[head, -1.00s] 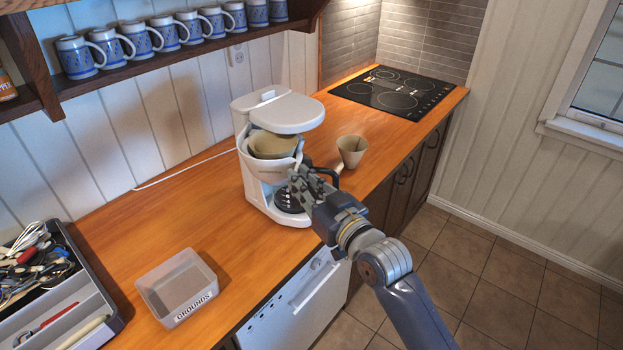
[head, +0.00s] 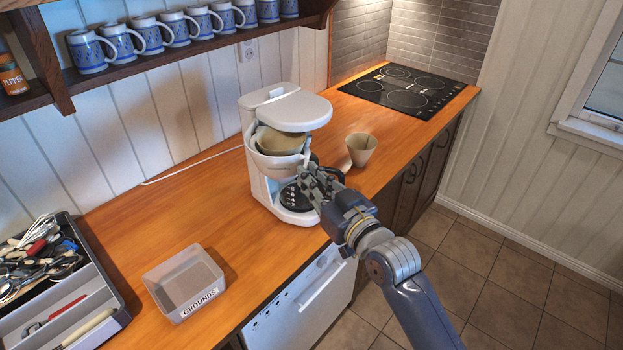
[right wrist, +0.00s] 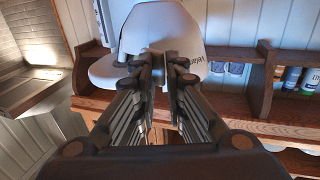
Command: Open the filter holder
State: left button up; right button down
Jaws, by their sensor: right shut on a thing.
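The white coffee maker (head: 295,108) stands on the wooden counter. Its filter holder (head: 280,165) stands out from under the lid, with a brown paper filter (head: 280,143) visible inside. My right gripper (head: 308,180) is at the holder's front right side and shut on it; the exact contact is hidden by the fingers. In the right wrist view, the fingers (right wrist: 166,62) are close together in front of the holder's white, lettered surface (right wrist: 187,68). My left gripper is not in view.
A beige cone-shaped cup (head: 361,150) stands right of the coffee maker. A grey grounds bin (head: 184,283) and a utensil tray (head: 110,292) are on the left. A cooktop (head: 408,90) is at the back. Mugs (head: 90,52) line the shelf above. The counter between bin and coffee maker is clear.

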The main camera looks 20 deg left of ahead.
jog(key=shift+f, duration=0.1)
jog(key=c, duration=2)
grip_release()
jog(key=shift+s+d, duration=0.1)
jog(key=shift+d, duration=0.1)
jog(key=v, duration=1.2)
